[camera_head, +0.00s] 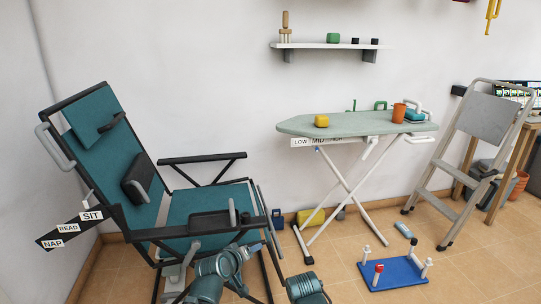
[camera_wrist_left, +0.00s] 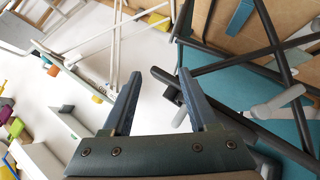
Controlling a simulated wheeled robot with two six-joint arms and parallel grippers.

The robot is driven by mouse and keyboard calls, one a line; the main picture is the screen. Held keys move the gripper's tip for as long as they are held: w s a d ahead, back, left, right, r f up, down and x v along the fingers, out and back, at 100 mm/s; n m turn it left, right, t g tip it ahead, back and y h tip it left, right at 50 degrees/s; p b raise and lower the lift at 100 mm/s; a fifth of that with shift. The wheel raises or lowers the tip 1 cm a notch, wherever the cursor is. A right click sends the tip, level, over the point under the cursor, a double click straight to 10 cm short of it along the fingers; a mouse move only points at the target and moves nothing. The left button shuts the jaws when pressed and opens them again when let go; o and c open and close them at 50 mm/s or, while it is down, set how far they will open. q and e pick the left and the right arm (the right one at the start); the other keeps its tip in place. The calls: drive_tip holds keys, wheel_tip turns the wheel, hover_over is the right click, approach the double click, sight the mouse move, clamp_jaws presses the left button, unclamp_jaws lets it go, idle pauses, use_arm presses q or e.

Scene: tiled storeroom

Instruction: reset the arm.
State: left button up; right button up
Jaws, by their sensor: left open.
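My left arm (camera_head: 220,265) comes in at the bottom of the head view, in front of the teal reclining chair. My left gripper (camera_wrist_left: 160,80) shows in the left wrist view with its two blue-grey fingers apart and nothing between them. The chair's dark frame (camera_wrist_left: 225,45) is close to the right finger in that view; I cannot tell whether they touch. Part of my right arm (camera_head: 305,288) shows at the bottom of the head view; its gripper is outside the picture.
The teal chair (camera_head: 100,130) fills the left side. A step stool (camera_head: 487,115) stands at right. A blue pegged board (camera_head: 393,273) lies on the tiled floor.

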use_arm(q)
drive_tip(key=s+d+f+m+g+y, duration=0.1)
drive_tip(key=s+d+f+m+g, duration=0.6)
drive_tip(key=s, duration=0.5)
drive_tip(key=s+a+f+m+g+y, duration=0.2)
drive_tip(key=s+f+g+y, duration=0.15)
drive_tip(key=s, duration=0.65)
wheel_tip(320, 180, up, 34)
drive_tip(key=p, duration=3.3)
drive_tip(key=shift+d+g+p, duration=0.15)
drive_tip(key=shift+g+p, duration=0.15)
drive_tip(key=shift+g, duration=0.05)
